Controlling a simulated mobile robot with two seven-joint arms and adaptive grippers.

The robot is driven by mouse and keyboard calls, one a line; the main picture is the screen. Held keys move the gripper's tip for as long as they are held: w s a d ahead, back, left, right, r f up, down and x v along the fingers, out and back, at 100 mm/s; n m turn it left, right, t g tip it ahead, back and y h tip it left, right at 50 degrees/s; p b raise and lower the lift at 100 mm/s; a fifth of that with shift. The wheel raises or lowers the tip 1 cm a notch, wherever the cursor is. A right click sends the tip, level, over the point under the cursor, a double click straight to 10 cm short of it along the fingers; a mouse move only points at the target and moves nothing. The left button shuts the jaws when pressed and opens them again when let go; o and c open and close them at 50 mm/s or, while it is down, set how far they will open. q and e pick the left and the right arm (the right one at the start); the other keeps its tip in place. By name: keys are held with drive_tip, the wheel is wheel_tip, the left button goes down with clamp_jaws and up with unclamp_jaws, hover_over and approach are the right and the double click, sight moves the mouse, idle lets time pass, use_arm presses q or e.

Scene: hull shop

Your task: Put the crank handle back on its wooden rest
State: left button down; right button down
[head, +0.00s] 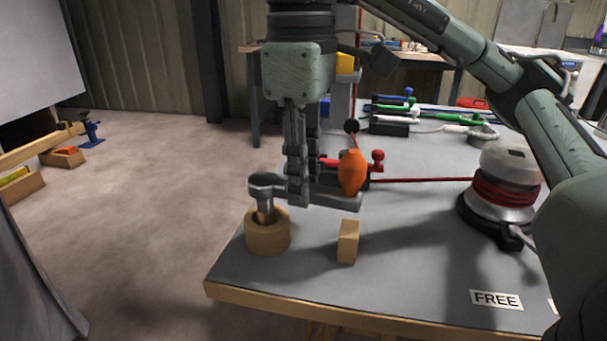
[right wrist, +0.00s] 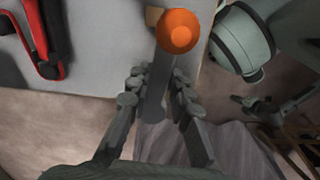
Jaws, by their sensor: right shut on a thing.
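The crank handle is a grey metal bar (head: 335,199) with an orange knob (head: 353,172) on one end and a round head on the other. My right gripper (head: 298,198) is shut on the bar between head and knob. The wooden rest has a round wooden cup (head: 267,238) and a small wooden block (head: 348,243) on the bench corner. The crank's stem reaches down into the cup's opening; its lower end is hidden. The bar appears slightly above the block. The right wrist view shows the orange knob (right wrist: 178,32) beyond my right fingertips (right wrist: 157,88).
A winch with red rope (head: 505,195) stands on the bench at right, its rope running left behind the crank. A FREE label (head: 496,300) lies near the front edge. Several tools (head: 410,115) lie at the back.

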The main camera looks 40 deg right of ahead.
drive_tip(key=shift+f, duration=0.25)
drive_tip(key=shift+f+b, duration=0.25)
drive_tip(key=shift+b, duration=0.05)
drive_tip(key=shift+f+b, duration=0.8)
drive_tip(key=shift+f, duration=0.65)
idle(1.6)
drive_tip(key=c, duration=0.9)
unclamp_jaws()
drive_tip(key=shift+a+f, duration=0.1)
drive_tip(key=shift+r+p, duration=0.85)
wheel_tip(320, 180, up, 7)
drive_tip(key=p, duration=0.7)
drive_tip(key=shift+f, duration=0.1)
